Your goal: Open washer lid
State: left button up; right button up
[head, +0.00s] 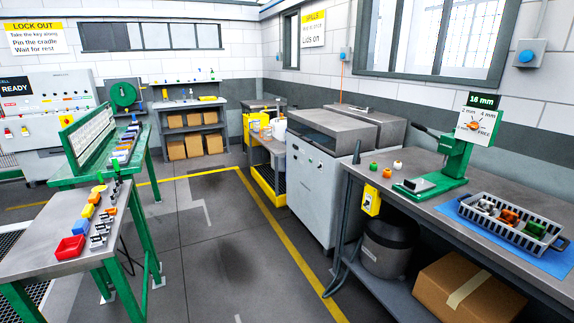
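A grey cabinet-like machine (311,180), which looks like the washer, stands right of centre against the back wall side, left of the right-hand workbench. Its flat top lid (332,125) looks shut. A second grey top (372,122) sits right behind it, with a thin bar lying on it. Neither of my grippers shows in the head view.
The right workbench (420,200) carries a green press (455,160) and a grey basket (512,222). A dark curved piece (340,270) stands at its left end. A left bench (75,270) holds small parts. The floor (220,240) between is clear.

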aim_at(347, 130)
jog(key=i, duration=0.8)
jog(key=i+u, duration=0.1)
jog(key=i, duration=0.7)
jog(key=i+l+u, duration=0.1)
jog(key=i, duration=0.7)
jog(key=i+l, duration=0.25)
jog(key=i, duration=0.55)
